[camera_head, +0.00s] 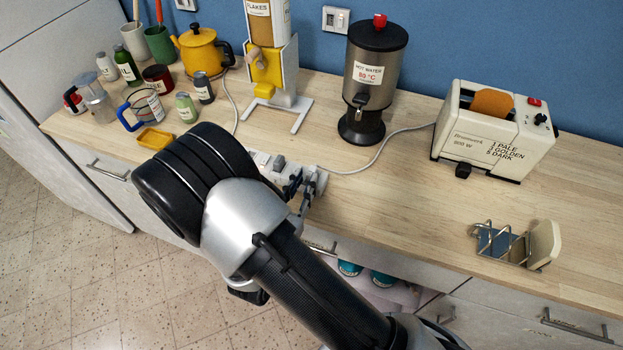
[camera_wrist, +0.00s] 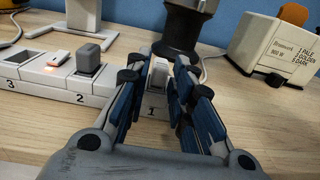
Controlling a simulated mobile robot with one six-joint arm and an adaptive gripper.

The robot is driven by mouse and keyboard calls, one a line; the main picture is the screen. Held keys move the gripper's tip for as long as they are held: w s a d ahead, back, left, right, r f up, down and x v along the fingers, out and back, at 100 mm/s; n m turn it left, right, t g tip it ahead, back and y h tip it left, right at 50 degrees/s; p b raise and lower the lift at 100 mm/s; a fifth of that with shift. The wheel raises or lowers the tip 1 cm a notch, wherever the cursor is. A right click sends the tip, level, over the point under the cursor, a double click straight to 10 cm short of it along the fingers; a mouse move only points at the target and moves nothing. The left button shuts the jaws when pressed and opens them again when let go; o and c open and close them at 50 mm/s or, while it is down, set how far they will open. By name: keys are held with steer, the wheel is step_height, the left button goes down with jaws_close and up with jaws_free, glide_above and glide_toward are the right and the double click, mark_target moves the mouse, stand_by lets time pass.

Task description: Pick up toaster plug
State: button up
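A pale plug (camera_wrist: 159,74) stands in the socket marked 1 at the right end of a white power strip (camera_wrist: 98,98). The strip also shows in the head view (camera_head: 262,158), partly hidden behind my arm. A pale cord (camera_head: 385,144) runs from the toaster (camera_head: 490,135) to the strip's right end. My gripper (camera_wrist: 161,66) is open, with its blue-padded fingers on either side of the pale plug and a gap visible around it. In the head view my gripper (camera_head: 300,187) is at the strip's right end. Whether the fingertips touch the strip is unclear.
A grey plug (camera_wrist: 89,58) stands in socket 2, beside a lit orange switch (camera_wrist: 57,58). The hot water dispenser (camera_head: 374,80) stands just behind the strip. A toast rack (camera_head: 505,243) is at the right; the counter (camera_head: 410,205) between is clear.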

mark_target(309, 176)
steer(key=b+x, duration=0.1)
steer(key=x, duration=0.3)
steer(key=shift+w+d+r, duration=0.1)
steer(key=shift+c, duration=0.3)
jaws_close()
